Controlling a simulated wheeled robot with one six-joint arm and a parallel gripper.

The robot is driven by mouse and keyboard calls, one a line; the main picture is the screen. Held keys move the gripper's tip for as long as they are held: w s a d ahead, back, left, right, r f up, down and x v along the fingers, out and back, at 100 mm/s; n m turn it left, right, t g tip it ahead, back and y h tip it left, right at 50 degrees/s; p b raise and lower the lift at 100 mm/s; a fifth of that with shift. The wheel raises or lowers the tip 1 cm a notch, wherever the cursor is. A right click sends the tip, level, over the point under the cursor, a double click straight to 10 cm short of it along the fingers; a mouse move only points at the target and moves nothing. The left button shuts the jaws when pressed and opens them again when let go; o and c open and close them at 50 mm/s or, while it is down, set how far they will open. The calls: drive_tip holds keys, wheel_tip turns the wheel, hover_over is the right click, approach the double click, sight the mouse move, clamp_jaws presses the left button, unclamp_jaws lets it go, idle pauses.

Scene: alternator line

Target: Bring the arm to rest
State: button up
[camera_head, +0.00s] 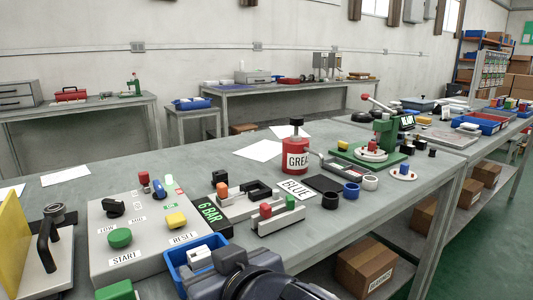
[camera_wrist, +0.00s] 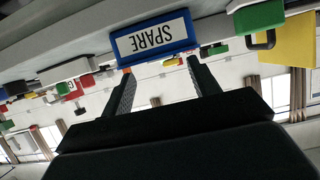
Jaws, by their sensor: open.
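My gripper (camera_wrist: 160,66) shows in the wrist view with its two dark fingers apart and nothing between them. That view is upside down. A blue-edged SPARE label (camera_wrist: 152,37) lies just beyond the fingertips in the picture; I cannot tell how far away it is. In the head view, dark parts of my arm (camera_head: 265,285) show at the bottom middle, over the near edge of the workbench (camera_head: 330,228). The fingers cannot be made out there.
A blue bin (camera_head: 177,271) with a white block stands beside my arm. A control box (camera_head: 140,235) with buttons is to its left. A red grease can (camera_head: 295,158) and a green press (camera_head: 383,138) stand farther back. Green floor (camera_head: 470,270) is open at right.

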sight(202, 256)
drive_tip(key=x, duration=0.4)
drive_tip(key=shift+r, duration=0.15)
idle(0.4)
